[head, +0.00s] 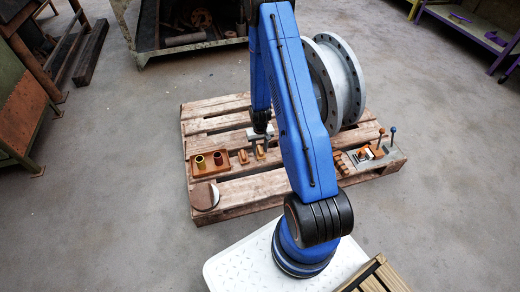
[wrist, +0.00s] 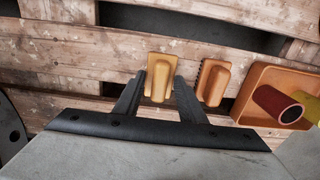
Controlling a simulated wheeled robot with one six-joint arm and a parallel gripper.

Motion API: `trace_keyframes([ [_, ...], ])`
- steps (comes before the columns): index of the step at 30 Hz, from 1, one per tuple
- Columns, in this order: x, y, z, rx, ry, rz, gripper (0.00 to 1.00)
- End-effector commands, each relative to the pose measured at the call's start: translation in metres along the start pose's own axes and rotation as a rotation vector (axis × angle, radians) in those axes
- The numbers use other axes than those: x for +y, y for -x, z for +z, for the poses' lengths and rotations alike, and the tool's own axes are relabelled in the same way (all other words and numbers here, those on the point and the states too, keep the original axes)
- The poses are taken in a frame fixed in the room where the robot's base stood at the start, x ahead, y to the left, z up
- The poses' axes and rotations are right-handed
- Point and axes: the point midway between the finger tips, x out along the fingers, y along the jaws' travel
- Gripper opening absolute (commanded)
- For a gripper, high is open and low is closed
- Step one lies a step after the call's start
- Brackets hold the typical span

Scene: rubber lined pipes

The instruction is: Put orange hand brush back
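Two small block-shaped brushes lie side by side on the wooden pallet. The yellow-orange brush (wrist: 158,78) lies between the fingertips of my gripper (wrist: 160,88) in the wrist view, and it shows in the head view (head: 260,153). The deeper orange brush (wrist: 213,82) with dark bristles along its edge lies beside it, nearer the tray; it also shows in the head view (head: 243,157). My gripper's fingers are apart, one on each side of the yellow-orange brush, with slight gaps visible. Contact is hard to judge. My gripper (head: 263,141) is low over the pallet.
An orange-brown tray (wrist: 242,105) holds a red and a yellow cup. A round disc (head: 204,196) lies at the pallet's (head: 250,190) front left corner. A large grey flanged pipe (head: 345,80) stands behind my arm. Several brown blocks (head: 342,165) and a fixture with levers (head: 380,150) are at right.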

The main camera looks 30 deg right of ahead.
Motion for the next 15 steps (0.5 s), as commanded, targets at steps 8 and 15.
trace_keyframes([
  [8, 0.0, 0.002, 0.0, 0.0, 0.0, 0.0, 0.37],
  [15, 0.0, 0.024, 0.0, 0.002, 0.0, 0.0, 0.37],
])
